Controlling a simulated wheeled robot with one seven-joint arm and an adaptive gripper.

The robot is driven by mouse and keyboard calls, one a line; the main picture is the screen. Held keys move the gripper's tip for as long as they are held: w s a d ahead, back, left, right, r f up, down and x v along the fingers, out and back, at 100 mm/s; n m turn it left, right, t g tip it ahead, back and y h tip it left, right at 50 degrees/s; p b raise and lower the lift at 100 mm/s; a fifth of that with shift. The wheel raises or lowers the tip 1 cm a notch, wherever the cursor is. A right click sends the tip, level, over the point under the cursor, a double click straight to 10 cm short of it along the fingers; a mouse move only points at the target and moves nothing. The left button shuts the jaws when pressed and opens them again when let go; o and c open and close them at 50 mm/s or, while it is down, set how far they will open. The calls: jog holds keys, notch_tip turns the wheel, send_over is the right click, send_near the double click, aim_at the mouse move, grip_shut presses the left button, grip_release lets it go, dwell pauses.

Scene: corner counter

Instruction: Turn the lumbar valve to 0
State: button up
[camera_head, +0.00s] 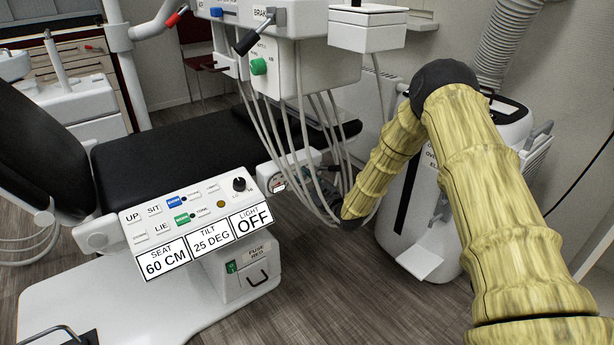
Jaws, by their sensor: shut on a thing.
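A small white housing (292,168) sits on the side of the chair, just right of the control panel. It has a round dial face with a red mark and looks like the lumbar valve, but its label and setting are too small to read. My gripper (312,186), dark, reaches in from the right against this housing. It is shut on a part there that appears to be the valve's handle. Hanging hoses and the gripper itself hide the fingertips and most of that part.
The chair's control panel (188,212) with buttons, a black knob and displays is left of my gripper. Several grey hoses (318,130) hang from the instrument head (315,65) in front of my gripper. A white floor unit (432,215) stands behind my arm. Floor below is clear.

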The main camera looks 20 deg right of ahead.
jog(key=shift+d+f+n, duration=0.1)
jog(key=shift+d+n, duration=0.15)
jog(key=shift+n, duration=0.45)
jog(key=o, duration=1)
jog(key=shift+d, duration=0.1)
jog(key=shift+a, duration=0.25)
jog(key=v, duration=1.2)
